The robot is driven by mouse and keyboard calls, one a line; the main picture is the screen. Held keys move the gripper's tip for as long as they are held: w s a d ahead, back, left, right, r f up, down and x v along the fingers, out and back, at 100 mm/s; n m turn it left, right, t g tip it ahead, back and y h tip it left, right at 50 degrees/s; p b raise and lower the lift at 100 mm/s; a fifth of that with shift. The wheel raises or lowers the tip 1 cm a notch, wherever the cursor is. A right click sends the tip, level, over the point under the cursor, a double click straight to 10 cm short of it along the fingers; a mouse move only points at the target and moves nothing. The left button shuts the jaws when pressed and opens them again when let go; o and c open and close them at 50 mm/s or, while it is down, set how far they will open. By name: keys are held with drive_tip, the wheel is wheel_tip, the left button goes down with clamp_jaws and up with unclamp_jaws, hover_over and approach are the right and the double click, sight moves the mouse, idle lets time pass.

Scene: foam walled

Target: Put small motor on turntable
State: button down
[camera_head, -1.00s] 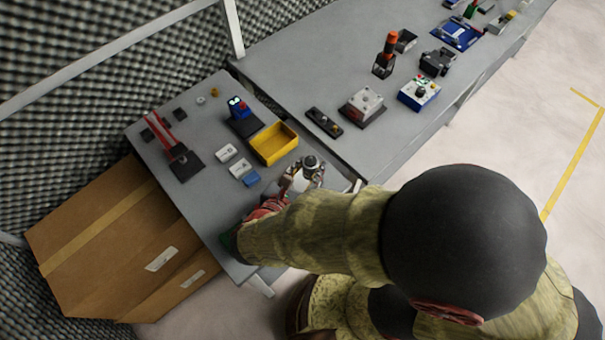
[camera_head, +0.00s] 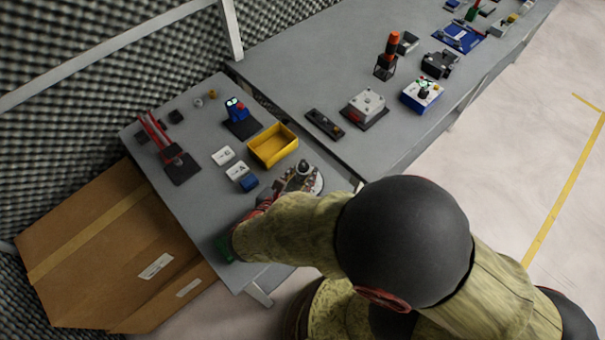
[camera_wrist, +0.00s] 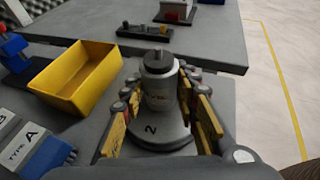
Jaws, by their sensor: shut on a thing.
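The small motor (camera_wrist: 160,82), a silver-grey cylinder with a dark top, stands upright between the fingers of my gripper (camera_wrist: 163,110) in the wrist view. My gripper is shut on it, with yellow-padded fingers at both sides. In the head view the motor (camera_head: 304,167) and turntable (camera_head: 319,184) are at the near right of the small grey table, partly hidden by my gripper (camera_head: 288,184) and arm.
A yellow bin (camera_head: 273,146) stands just behind and left of the turntable. White labelled blocks (camera_head: 223,156), a blue device (camera_head: 237,112) and a red-armed fixture (camera_head: 172,152) are farther left. A longer grey table (camera_head: 360,60) with several devices adjoins at the right.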

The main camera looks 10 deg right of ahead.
drive_tip(key=shift+f, duration=0.15)
drive_tip(key=c, duration=1.3)
unclamp_jaws()
drive_tip(key=shift+c, duration=0.2)
